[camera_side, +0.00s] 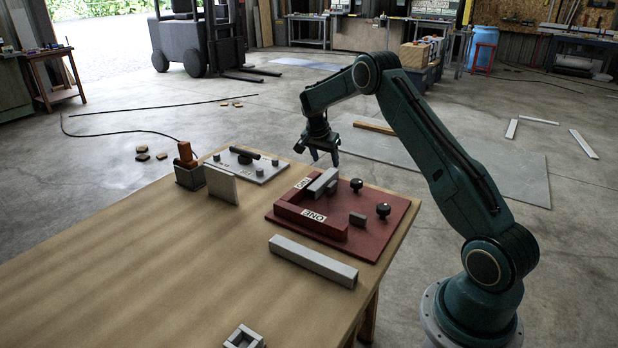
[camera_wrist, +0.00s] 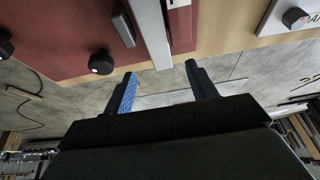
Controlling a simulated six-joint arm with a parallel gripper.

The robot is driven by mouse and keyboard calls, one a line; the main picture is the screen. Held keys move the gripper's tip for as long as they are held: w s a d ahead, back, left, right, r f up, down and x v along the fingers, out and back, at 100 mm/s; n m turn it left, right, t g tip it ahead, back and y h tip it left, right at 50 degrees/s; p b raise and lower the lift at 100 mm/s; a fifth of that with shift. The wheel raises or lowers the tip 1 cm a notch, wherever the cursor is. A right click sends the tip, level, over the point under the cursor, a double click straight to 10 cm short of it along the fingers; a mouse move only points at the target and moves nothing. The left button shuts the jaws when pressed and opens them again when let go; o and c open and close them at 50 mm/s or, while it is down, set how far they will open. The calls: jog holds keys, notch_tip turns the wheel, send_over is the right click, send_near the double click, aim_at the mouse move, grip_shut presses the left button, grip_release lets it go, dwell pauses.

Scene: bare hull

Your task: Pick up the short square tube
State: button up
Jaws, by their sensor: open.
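A short light grey square tube (camera_side: 322,183) lies on the red fixture plate (camera_side: 385,232), against its raised red block marked ONE and TWO. In the wrist view the tube (camera_wrist: 151,30) runs down from the top edge, its near end just ahead of the gap between my fingers. My gripper (camera_side: 322,157) is open and empty, above and behind the tube near the table's far edge. It also shows in the wrist view (camera_wrist: 163,82), with a finger on either side of the tube's line. The fingers do not appear to touch the tube.
A longer grey bar (camera_side: 312,261) lies in front of the red plate. Black knobs (camera_side: 383,210) and a small dark block (camera_side: 358,219) stand on the plate. A grey plate (camera_side: 245,165), an upright pale panel (camera_side: 221,183) and a dark holder (camera_side: 189,176) stand left. The table's left front is clear.

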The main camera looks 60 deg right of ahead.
aim_at(329, 173)
jog(key=shift+x, duration=1)
jog(key=shift+d, duration=0.1)
jog(key=shift+x, duration=2.4)
jog(key=shift+d+f, duration=0.1)
jog(key=shift+d, duration=0.05)
jog(key=shift+f, duration=0.25)
jog(key=shift+c, duration=0.5)
jog(key=c, duration=1.1)
